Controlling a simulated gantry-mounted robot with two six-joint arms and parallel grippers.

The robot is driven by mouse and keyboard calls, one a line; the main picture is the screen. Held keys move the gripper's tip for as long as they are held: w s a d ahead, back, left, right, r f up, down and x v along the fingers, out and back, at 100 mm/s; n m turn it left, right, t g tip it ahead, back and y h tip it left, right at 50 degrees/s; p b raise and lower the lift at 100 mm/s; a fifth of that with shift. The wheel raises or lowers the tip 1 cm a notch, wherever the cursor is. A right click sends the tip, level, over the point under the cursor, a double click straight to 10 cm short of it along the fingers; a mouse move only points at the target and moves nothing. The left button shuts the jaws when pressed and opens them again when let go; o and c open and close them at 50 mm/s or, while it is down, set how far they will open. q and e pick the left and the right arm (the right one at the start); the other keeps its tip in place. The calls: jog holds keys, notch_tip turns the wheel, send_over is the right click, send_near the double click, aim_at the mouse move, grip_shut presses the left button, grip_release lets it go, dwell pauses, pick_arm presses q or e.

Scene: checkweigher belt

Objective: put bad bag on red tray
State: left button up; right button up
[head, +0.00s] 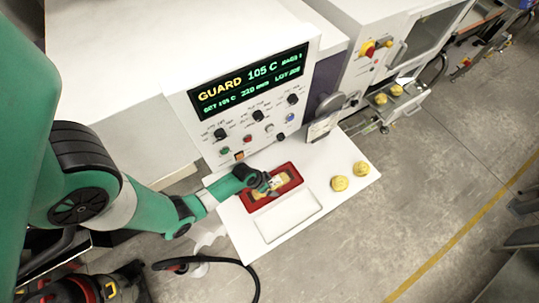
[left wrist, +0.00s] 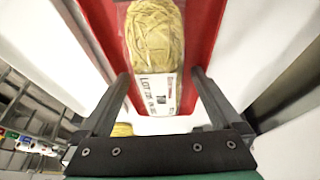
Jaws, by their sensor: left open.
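The red tray (head: 293,170) lies on the white shelf below the control panel; it also shows in the left wrist view (left wrist: 205,35). A clear bag of yellow noodles with a white printed label (left wrist: 155,40) lies on the red tray, and part of it shows in the head view (head: 284,180). My left gripper (head: 268,184) is over the tray. In the left wrist view its two dark fingers (left wrist: 160,75) are open, one on each side of the bag's label end, with visible gaps. The bag appears to rest on the tray, not gripped. My right gripper is not in view.
A white tray (head: 288,216) lies in front of the red one. Two yellow noodle bags (head: 340,183) (head: 361,169) lie on the shelf's right part. More yellow bags (head: 396,90) are at the machine behind. The control panel (head: 250,95) rises directly behind the shelf.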

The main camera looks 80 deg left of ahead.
pick_arm(q)
jog(key=p+v, duration=0.5)
jog(key=v, duration=0.2)
jog(key=shift+w+r+p, duration=0.1)
jog(key=shift+r+p, duration=0.2)
jog(key=shift+p, duration=0.1)
jog(key=shift+r, duration=0.2)
jog(key=shift+f, duration=0.1)
